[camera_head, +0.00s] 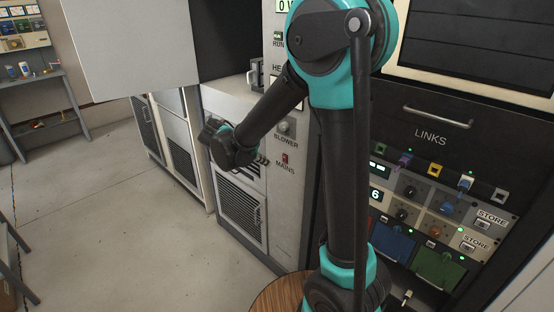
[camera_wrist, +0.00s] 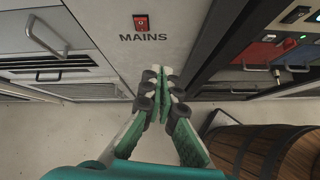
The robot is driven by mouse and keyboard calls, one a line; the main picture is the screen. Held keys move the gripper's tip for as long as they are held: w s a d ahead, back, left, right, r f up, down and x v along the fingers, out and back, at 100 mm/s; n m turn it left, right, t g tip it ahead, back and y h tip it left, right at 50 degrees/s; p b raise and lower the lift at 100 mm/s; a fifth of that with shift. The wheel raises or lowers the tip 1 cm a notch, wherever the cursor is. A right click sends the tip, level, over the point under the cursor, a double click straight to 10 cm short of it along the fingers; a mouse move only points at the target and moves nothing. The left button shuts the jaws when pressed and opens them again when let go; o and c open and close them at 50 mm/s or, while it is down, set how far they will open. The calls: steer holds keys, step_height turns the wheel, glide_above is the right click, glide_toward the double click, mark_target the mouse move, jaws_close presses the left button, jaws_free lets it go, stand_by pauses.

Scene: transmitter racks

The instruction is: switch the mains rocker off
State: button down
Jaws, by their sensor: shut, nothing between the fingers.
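The mains rocker (camera_wrist: 141,23) is a small red switch on a grey panel, above the black word MAINS in the wrist view. It also shows in the head view (camera_head: 285,158), small and red, above its MAINS label. My gripper (camera_wrist: 157,78) is shut and empty, its fingertips together below the MAINS label in the wrist view and apart from the rocker in the picture. Whether the fingertips touch the panel cannot be told. In the head view my arm hides most of the gripper. The rocker's position is too small to read.
A BLOWER knob (camera_head: 284,127) sits above the rocker. The LINKS rack (camera_head: 440,112) with coloured sockets and knobs is at right. A wooden barrel (camera_wrist: 262,150) stands at lower right in the wrist view. Open floor (camera_head: 110,220) lies at left.

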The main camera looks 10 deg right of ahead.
steer(key=shift+w+a+r+n+t+h, duration=0.15)
steer(key=shift+w+a+r+n, duration=0.1)
steer(key=shift+a+n, duration=0.3)
steer(key=shift+w+a+r+n+t+h, duration=0.1)
steer(key=shift+w+a+r+n, duration=0.15)
steer(key=shift+a, duration=0.35)
steer(key=shift+w+a+r+n+t+h, duration=0.1)
steer(key=shift+w+a+n+t, duration=0.1)
steer(key=shift+a+n, duration=0.35)
steer(key=shift+f, duration=0.1)
glide_toward(284, 157)
steer(key=d+f, duration=0.1)
steer(key=w+d+f, duration=0.1)
steer(key=f, duration=0.1)
steer(key=w+d+f, duration=0.1)
steer(key=shift+w+f, duration=0.15)
steer(key=shift+f, duration=0.25)
steer(key=shift+w+d, duration=0.3)
steer(key=shift+d, duration=0.1)
steer(key=shift+r, duration=0.1)
steer(key=shift+w+d+r, duration=0.1)
steer(key=shift+w+d, duration=0.1)
steer(key=shift+d, duration=0.1)
